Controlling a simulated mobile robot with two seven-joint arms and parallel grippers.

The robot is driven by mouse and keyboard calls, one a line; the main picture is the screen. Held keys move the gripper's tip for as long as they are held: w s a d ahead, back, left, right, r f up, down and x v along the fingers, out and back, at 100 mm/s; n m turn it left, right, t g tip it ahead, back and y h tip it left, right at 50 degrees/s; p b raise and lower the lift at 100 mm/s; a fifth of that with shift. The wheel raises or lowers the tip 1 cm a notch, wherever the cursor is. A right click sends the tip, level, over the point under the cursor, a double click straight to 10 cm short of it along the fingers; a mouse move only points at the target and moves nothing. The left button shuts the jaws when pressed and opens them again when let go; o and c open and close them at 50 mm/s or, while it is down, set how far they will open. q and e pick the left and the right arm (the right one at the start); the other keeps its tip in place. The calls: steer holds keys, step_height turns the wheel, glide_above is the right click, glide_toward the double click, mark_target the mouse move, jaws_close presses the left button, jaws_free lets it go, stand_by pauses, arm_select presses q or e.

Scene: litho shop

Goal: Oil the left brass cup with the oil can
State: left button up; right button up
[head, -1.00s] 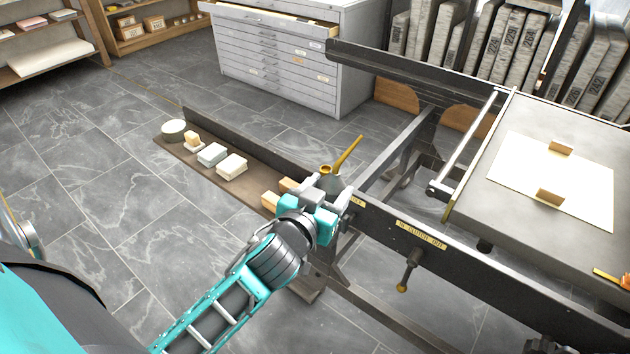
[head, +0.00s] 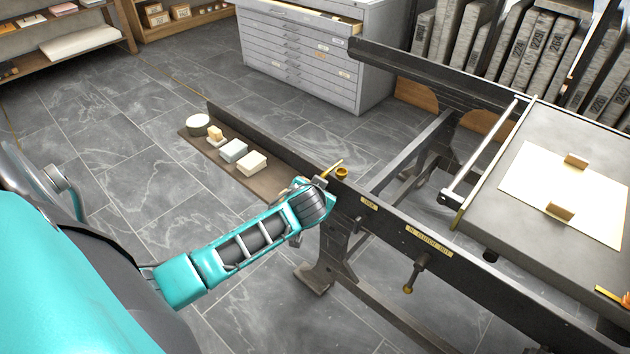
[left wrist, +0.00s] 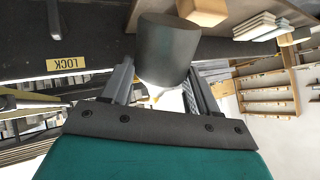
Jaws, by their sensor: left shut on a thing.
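The can's brass spout (head: 333,167) points up and right in the head view, and my wrist hides most of the body there. My right gripper is not in view.
The dark press rail (head: 430,238) carries yellow labels and a hanging handle (head: 411,276). A low plank (head: 207,158) with blocks and a round tin (head: 197,125) lies left. The press bed (head: 520,215) holds a pale sheet. Floor is open at left.

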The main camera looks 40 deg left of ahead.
arm_select(q)
steer(key=shift+d+r+g+p, duration=0.1)
steer(key=shift+r+g+p, duration=0.65)
steer(key=shift+p, duration=1.2)
steer(key=shift+w+r+m+g, duration=0.1)
steer(key=shift+r+m+g, duration=0.1)
steer(key=shift+m+g, duration=0.15)
steer(key=shift+r+g, duration=0.1)
steer(key=shift+g, duration=0.5)
steer(key=shift+r, duration=0.1)
